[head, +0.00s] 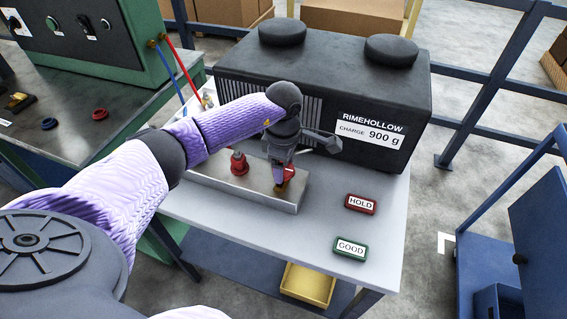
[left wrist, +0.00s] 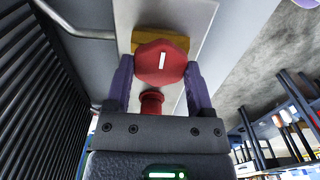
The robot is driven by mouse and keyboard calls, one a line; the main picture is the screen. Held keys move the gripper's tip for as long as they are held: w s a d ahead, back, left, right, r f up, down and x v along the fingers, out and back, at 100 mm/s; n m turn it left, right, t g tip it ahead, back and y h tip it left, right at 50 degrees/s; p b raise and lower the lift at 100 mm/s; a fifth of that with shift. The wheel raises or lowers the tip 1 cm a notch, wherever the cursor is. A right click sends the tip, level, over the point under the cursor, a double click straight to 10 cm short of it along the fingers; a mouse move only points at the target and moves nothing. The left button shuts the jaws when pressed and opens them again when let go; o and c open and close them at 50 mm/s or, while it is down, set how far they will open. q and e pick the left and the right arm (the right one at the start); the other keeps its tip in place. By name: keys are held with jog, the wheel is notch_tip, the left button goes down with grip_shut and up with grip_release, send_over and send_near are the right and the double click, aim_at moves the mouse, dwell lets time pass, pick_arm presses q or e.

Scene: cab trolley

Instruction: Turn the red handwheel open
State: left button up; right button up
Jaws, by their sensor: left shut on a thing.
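The red handwheel (head: 289,173) sits on a brass-coloured base on the metal block (head: 240,195), mostly hidden by my left gripper (head: 283,178) in the head view. In the left wrist view the handwheel (left wrist: 161,63) is a faceted red knob with a white mark on its face, which lies along the fingers. My left gripper (left wrist: 158,82) is shut on it, one finger on each side. A second red fitting (head: 238,163) stands on the block to the left; a red fitting (left wrist: 152,103) also shows between the fingers in the wrist view. My right gripper is not in view.
A black RIMEHOLLOW unit (head: 320,95) stands close behind the block. A red HOLD plate (head: 361,204) and a green GOOD plate (head: 351,249) lie on the grey trolley top (head: 318,222) to the right. A yellow bin (head: 308,284) sits below.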

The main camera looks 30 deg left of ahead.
pick_arm(q)
jog(key=shift+n, duration=0.4)
jog(key=n+p, duration=0.1)
jog(key=n, duration=0.3)
jog(key=shift+r, duration=0.15)
jog(key=n+p, duration=0.2)
jog(key=n, duration=0.2)
jog(key=n+p, duration=0.2)
jog(key=n, duration=0.3)
jog(key=shift+n, duration=0.4)
jog(key=shift+n+p, duration=0.7)
jog(key=shift+n, duration=0.9)
jog(key=shift+w+n, duration=0.1)
jog(key=shift+n, duration=0.2)
